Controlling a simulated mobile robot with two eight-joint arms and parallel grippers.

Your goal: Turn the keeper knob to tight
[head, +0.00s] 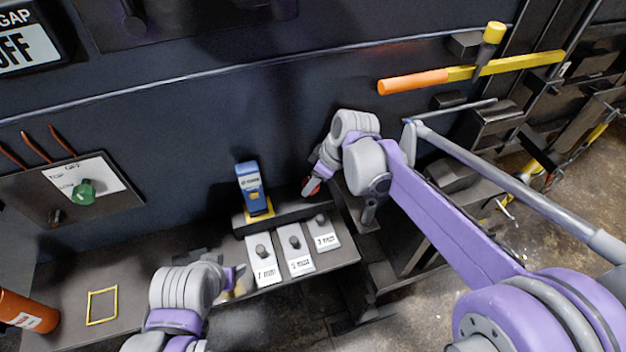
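No knob in the head view carries a readable "keeper" or "tight" mark, so I cannot tell which one is the keeper knob. A green knob (84,193) sits on a wall plate with small lettering, partly readable as "OFF", "TOP" and "LOW". My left gripper (236,281) is low over the bench, just left of the labelled white plates. Both grippers' fingers are too small and partly hidden to read.
A blue device (250,180) stands on the shelf. White plates with dark knobs (263,262) lie on the bench. A yellow frame (102,306) and an orange cylinder (27,311) are at left. An orange-and-yellow lever (460,74) crosses the upper right.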

